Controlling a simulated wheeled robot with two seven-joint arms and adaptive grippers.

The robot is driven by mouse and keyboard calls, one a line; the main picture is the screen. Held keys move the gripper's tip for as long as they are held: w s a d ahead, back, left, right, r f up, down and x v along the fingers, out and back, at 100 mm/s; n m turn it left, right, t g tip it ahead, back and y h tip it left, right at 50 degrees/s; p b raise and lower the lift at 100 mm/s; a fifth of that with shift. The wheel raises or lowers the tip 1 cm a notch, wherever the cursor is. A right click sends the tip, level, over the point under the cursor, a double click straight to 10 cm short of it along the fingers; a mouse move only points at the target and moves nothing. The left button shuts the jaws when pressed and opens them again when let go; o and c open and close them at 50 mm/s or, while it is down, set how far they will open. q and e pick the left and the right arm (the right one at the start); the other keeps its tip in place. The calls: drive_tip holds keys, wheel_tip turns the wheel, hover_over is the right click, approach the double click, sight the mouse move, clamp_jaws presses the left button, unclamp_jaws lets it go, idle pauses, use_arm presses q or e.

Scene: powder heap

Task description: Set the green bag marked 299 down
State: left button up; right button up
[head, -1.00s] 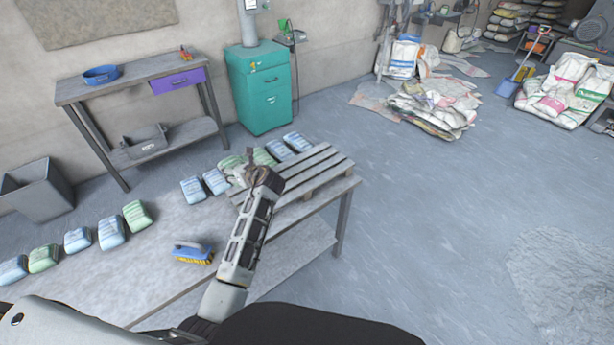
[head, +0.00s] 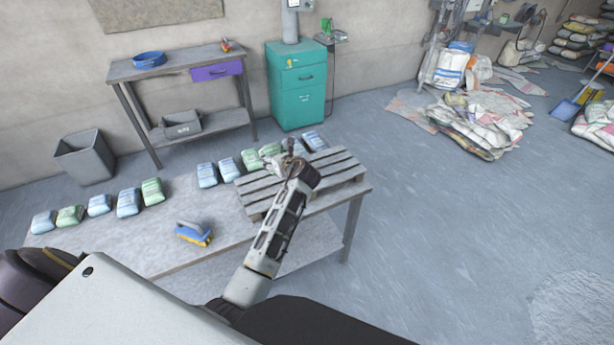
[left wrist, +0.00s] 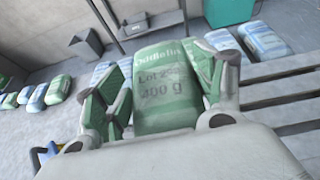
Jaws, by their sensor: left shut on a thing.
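My left gripper (head: 291,160) is over the left part of a grey slatted pallet (head: 335,173) on the table. In the left wrist view my left gripper (left wrist: 166,78) is shut on a green bag (left wrist: 162,108), with a finger on each side. Its label shows "Lot 2..." and "400 g"; the full number is not clearly legible. The pallet slats (left wrist: 285,88) lie to the right of the bag. I cannot tell whether the bag touches the pallet. In the head view the gripper largely hides the bag. My right gripper is not in view.
Blue and green bags line the table's back edge, including a green one (head: 152,191) and a blue one (head: 207,175). A blue brush (head: 193,234) lies on the table (head: 150,245). The pallet's right part looks bare. A teal cabinet (head: 298,95) stands behind.

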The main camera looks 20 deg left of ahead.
use_arm(q)
drive_tip(key=shift+w+d+r+t, duration=0.1)
drive_tip(key=shift+w+d+t, duration=0.05)
drive_tip(key=shift+d+t, duration=0.2)
drive_tip(key=shift+a, duration=0.1)
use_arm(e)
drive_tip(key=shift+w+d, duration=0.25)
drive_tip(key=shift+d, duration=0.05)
use_arm(q)
drive_tip(key=shift+a, duration=0.1)
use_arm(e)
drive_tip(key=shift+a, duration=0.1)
use_arm(q)
drive_tip(key=shift+m, duration=0.3)
wheel_tip(320, 180, down, 5)
drive_tip(key=shift+f+b, duration=0.1)
drive_tip(key=shift+b, duration=0.2)
drive_tip(key=shift+f, duration=0.5)
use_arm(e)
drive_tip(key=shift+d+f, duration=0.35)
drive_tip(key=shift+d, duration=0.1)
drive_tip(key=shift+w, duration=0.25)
